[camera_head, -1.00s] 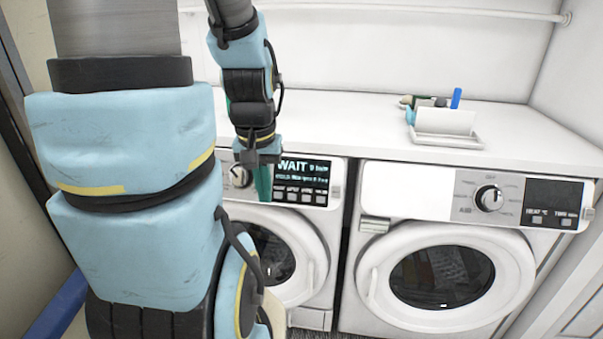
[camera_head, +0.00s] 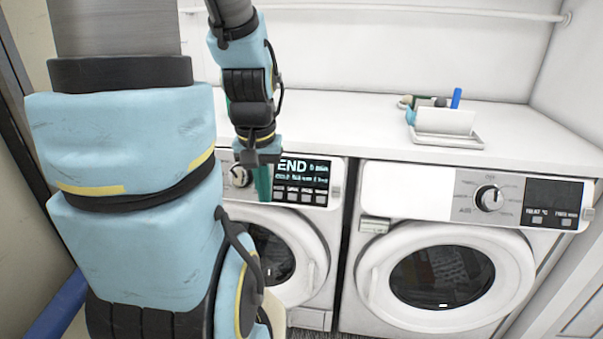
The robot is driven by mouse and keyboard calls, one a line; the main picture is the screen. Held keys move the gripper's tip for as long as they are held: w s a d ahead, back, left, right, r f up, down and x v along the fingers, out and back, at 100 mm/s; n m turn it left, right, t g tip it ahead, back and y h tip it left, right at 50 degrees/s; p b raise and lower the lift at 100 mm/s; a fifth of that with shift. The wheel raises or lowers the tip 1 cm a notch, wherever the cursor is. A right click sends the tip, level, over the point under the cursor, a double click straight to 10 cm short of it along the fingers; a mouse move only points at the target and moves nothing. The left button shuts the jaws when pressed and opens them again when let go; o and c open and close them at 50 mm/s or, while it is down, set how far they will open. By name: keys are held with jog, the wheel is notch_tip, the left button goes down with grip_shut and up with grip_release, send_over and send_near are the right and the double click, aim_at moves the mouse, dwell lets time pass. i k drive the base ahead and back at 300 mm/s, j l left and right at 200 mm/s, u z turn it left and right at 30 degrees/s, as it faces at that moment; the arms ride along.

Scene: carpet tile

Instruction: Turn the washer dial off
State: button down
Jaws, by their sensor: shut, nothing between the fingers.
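The left front-loading machine, the washer (camera_head: 318,250), has a small round dial (camera_head: 240,175) on its panel. My arm and gripper partly cover the panel, and the dial's exact pointer angle is too small to read. The dark display (camera_head: 303,168) beside it reads END. My gripper (camera_head: 263,185) is shut, with its teal fingers pointing down in front of the panel, just right of the dial. Nothing shows between the fingers. Whether they touch the dial or panel, I cannot tell.
A second front-loading machine (camera_head: 385,200) stands at the right with a larger dial (camera_head: 489,198). A white counter (camera_head: 350,125) runs above both machines. It bears a white tray (camera_head: 470,140) with several small items. Closed round doors sit below the panels.

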aim_at(239, 176)
jog(key=i+j, duration=0.1)
jog(key=j, duration=0.75)
jog(key=i+j+z, duration=0.1)
jog(key=j, duration=0.7)
jog(key=i+j, duration=0.1)
jog(key=j, duration=0.75)
